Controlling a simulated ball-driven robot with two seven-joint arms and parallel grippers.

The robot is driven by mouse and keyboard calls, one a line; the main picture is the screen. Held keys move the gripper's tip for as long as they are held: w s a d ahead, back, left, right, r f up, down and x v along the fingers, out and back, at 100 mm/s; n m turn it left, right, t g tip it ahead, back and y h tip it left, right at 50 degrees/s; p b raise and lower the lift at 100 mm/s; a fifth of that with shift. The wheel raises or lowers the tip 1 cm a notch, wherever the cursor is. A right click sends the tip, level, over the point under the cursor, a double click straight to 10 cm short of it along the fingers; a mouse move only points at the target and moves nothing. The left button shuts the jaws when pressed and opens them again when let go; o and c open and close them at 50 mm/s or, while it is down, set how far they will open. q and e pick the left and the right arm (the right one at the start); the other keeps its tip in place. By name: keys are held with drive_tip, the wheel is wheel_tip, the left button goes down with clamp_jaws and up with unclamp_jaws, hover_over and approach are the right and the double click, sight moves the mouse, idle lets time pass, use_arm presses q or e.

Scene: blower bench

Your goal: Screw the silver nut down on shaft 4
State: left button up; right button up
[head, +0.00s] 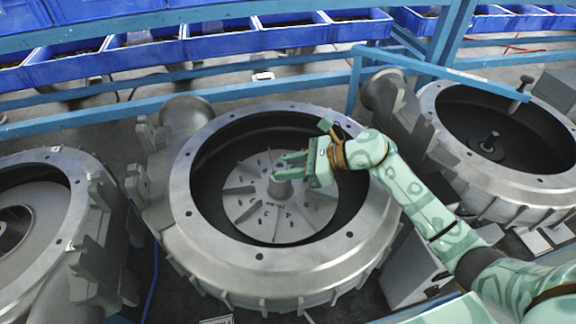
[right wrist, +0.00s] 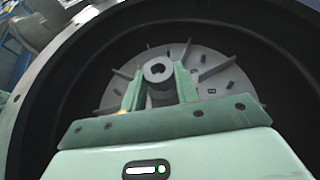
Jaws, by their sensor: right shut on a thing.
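The silver nut (right wrist: 158,70) is a round grey piece with a dark opening, at the hub of the bladed fan wheel (head: 250,207) in the middle blower housing. In the head view the hub (head: 279,188) shows just below the fingertips. My right gripper (head: 287,166) reaches in from the right over the wheel. In the right wrist view its green fingers (right wrist: 158,88) stand on both sides of the nut, shut on it. The shaft under the nut is hidden, and no shaft number is readable. My left gripper is not in view.
The middle housing's thick grey rim (head: 190,240) surrounds the wheel. Other housings stand at left (head: 60,215) and right (head: 500,180). A blue rail (head: 130,113) and blue bins (head: 225,42) run behind. Open space lies above the wheel's left side.

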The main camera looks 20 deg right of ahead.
drive_tip(key=shift+f+b, duration=0.35)
idle(0.3)
drive_tip(key=o, duration=1.1)
drive_tip(key=b+v, duration=0.4)
drive_tip(key=v, duration=1.2)
drive_tip(key=shift+d, duration=0.15)
drive_tip(key=shift+r, duration=0.15)
drive_tip(key=shift+c, duration=0.7)
